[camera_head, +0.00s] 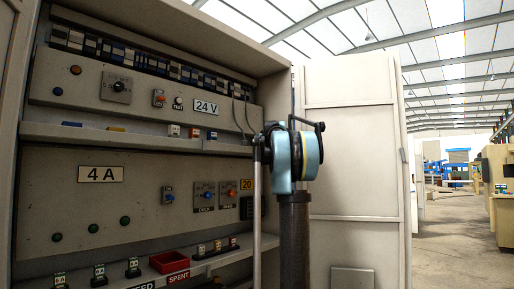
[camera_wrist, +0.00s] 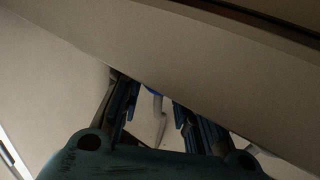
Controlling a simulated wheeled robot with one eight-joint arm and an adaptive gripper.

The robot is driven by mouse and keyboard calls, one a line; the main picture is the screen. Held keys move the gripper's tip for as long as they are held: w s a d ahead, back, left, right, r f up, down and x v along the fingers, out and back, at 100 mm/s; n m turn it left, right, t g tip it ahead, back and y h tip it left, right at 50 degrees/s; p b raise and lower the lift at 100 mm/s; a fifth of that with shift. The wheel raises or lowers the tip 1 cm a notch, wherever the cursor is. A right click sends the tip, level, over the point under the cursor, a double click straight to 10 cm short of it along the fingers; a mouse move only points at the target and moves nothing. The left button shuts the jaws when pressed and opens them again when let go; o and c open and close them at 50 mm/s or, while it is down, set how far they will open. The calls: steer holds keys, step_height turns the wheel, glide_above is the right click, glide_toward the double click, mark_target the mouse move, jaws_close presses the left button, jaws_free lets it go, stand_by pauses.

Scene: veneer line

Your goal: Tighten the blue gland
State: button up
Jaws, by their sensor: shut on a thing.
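In the wrist view, my gripper (camera_wrist: 153,98) reaches up under a beige panel, with one dark blue-lined finger on each side. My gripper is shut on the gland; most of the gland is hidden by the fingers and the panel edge. In the head view, my blue and black arm joint stands in front of the cabinet's right side. The fingers and the gland cannot be made out there.
The open cabinet (camera_head: 85,200) has several switches, lamps and labels, with thin dark cables (camera_head: 236,113) at upper right. A red bin (camera_head: 169,261) marked SPENT stands on the lower ledge. The cabinet door (camera_head: 350,150) stands right of my arm; open floor (camera_head: 455,235) lies beyond.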

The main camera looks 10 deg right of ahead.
steer(key=shift+m+h, duration=1.2)
steer(key=shift+h, duration=1)
steer(key=o, duration=1.1)
steer(key=s, duration=0.4)
steer(key=s+a, duration=0.1)
steer(key=s, duration=0.3)
steer(key=s+a, duration=0.1)
steer(key=s, duration=0.2)
steer(key=shift+s, duration=0.4)
